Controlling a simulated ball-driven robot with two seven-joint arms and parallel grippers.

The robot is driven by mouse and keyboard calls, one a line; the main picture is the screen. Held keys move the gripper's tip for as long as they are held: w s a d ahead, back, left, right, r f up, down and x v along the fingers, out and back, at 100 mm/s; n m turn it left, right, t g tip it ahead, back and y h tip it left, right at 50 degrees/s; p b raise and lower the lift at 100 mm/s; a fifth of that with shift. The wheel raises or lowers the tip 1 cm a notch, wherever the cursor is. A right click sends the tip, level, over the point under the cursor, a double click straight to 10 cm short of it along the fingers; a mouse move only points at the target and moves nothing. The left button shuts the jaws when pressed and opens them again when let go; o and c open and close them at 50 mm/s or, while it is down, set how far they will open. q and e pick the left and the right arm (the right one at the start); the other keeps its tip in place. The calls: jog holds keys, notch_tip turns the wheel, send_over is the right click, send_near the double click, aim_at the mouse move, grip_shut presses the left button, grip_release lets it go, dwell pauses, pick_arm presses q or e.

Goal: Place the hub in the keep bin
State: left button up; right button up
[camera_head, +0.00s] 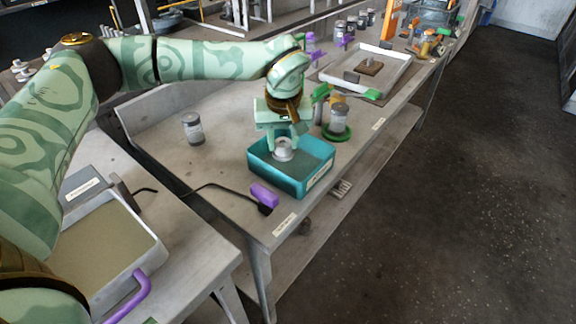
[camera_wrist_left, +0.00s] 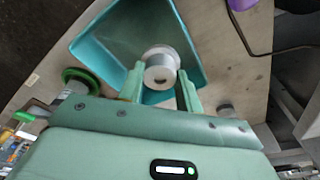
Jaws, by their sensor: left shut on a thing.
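The hub (camera_head: 283,153) is a pale grey, stepped round part. My left gripper (camera_head: 281,143) is shut on the hub and holds it over or inside the teal bin (camera_head: 319,178). In the left wrist view, the hub (camera_wrist_left: 161,64) sits between the two green fingers of the gripper (camera_wrist_left: 161,82), with the teal bin (camera_wrist_left: 95,52) around and behind it. I cannot tell whether the hub touches the bin floor. The label on the bin's front is too small to read. My right gripper is not in view.
A grey can (camera_head: 193,129) stands left of the bin. Another can (camera_head: 339,118) stands on a green round base behind it. A purple-handled tool (camera_head: 264,195) with a black cable lies near the table's front edge. A white tray (camera_head: 397,77) is further back.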

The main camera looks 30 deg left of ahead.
aim_at(283, 160)
pick_arm(q)
notch_tip(283, 160, down, 6)
jog(key=shift+f+b, duration=0.25)
jog(key=shift+b, duration=0.95)
jog(key=shift+r, duration=0.2)
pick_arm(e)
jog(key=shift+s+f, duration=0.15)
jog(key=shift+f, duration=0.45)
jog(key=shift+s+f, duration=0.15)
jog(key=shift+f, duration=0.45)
pick_arm(q)
jog(key=shift+f, duration=0.15)
jog(key=o, duration=0.8)
jog(key=shift+o, duration=0.2)
jog(key=r+p, duration=0.1)
jog(key=r, duration=0.3)
jog(key=s+r+p, duration=0.1)
jog(key=r+p, duration=0.1)
jog(key=r, duration=0.2)
jog(key=d+r+p, duration=0.1)
jog(key=r+p, duration=0.1)
jog(key=r, duration=0.2)
jog(key=shift+s+r, duration=0.1)
jog(key=shift+s, duration=0.15)
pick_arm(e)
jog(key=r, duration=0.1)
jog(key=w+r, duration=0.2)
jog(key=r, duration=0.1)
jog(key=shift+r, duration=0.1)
